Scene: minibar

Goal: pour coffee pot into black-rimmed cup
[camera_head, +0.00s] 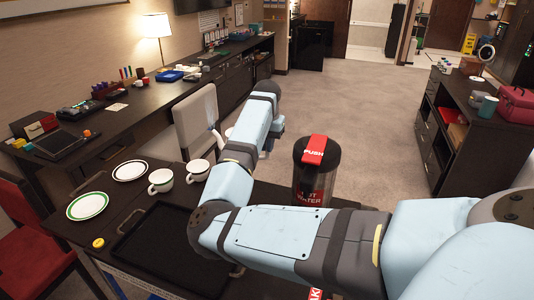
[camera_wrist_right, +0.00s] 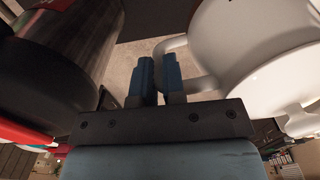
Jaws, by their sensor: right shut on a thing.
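My right gripper (camera_wrist_right: 159,65) is shut on the handle of a white vessel, which I take to be the coffee pot (camera_wrist_right: 245,35), filling the upper right of the right wrist view. In the head view my right arm hides most of it; a white piece (camera_head: 215,136) shows left of my wrist. Two white cups with dark rims stand on the table, a nearer cup (camera_head: 161,181) and a farther cup (camera_head: 198,170). Which rim is black is too small to tell surely. Both cups are apart from the gripper. My left gripper is out of view.
A tall hot-water dispenser (camera_head: 314,165) with a red top stands right of my forearm. A black tray (camera_head: 150,245), a green-rimmed plate (camera_head: 87,206) and a dark-rimmed plate (camera_head: 130,171) lie at left. A chair (camera_head: 196,118) stands behind the table.

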